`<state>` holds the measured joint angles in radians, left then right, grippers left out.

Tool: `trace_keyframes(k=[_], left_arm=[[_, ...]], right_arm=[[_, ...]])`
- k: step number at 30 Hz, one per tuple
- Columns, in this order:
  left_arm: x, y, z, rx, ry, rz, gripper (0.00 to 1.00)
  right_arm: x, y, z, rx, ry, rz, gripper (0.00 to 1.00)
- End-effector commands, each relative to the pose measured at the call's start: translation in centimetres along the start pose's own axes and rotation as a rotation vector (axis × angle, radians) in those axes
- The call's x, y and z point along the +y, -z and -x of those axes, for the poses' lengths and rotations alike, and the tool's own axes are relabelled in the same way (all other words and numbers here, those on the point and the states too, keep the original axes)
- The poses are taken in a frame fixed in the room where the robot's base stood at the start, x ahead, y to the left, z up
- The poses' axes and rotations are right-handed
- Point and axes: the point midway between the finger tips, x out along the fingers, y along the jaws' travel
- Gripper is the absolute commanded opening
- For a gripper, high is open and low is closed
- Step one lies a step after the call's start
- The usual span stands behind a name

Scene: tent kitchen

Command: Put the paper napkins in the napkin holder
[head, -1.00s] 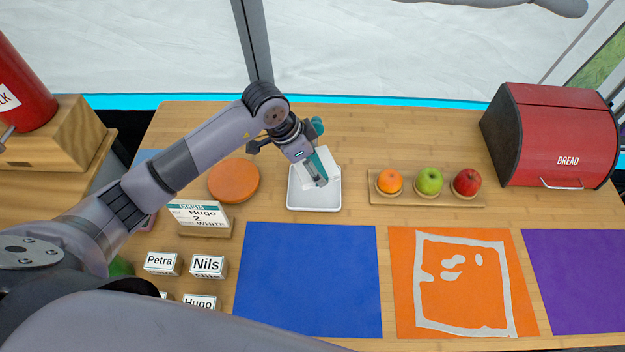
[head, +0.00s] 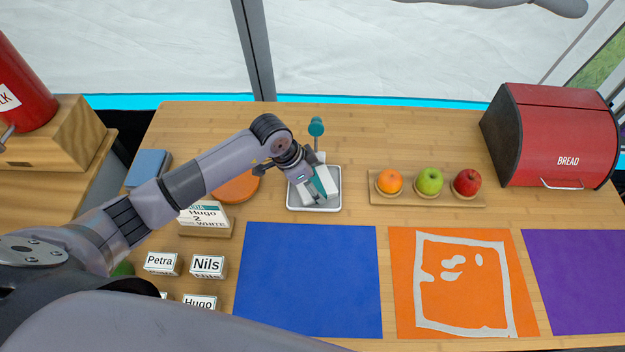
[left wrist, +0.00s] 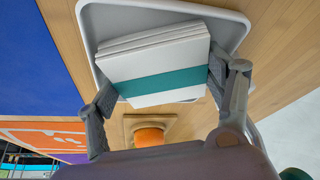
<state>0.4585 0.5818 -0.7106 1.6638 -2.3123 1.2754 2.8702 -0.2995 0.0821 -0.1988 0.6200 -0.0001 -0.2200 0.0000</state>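The paper napkins (head: 325,182) are a white stack with a teal band. In the left wrist view the stack (left wrist: 158,50) is between the two fingers of my left gripper (left wrist: 165,88), which meet its opposite edges. My left gripper (head: 308,180) is over the napkin holder (head: 320,208), a shallow white tray with a raised rim. The tray also shows behind the stack in the left wrist view (left wrist: 95,18). A post with a teal knob (head: 316,127) rises at the tray's back. I cannot tell whether the stack touches the tray floor. My right gripper is not in view.
A fruit board (head: 430,199) is to the right. Name blocks (head: 208,266) stand at front left. Blue, orange and purple mats lie in front. A red bread box (head: 562,140) is far right.

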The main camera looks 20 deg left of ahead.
Motion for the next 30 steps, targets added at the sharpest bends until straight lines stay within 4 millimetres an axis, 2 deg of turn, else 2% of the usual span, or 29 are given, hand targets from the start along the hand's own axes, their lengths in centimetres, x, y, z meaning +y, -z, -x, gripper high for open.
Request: trace_keyframes(k=[3, 12, 16, 20, 30], left_arm=[[0.0, 0.0, 0.0, 0.000, 0.000, 0.000, 0.83], [0.0, 0.1, 0.1, 0.000, 0.000, 0.000, 0.83], [-0.1, 0.1, 1.0, 0.002, 0.001, -0.001, 0.83], [-0.1, 0.1, 3.2, 0.002, 0.003, -0.002, 0.83], [-0.1, 0.2, 10.2, 0.002, 0.003, -0.002, 0.83]], right_arm=[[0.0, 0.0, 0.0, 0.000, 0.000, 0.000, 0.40], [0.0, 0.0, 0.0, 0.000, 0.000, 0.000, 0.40], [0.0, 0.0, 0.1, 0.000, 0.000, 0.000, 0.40], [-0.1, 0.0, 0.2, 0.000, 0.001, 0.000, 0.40], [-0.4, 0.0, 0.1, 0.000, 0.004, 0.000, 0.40]])
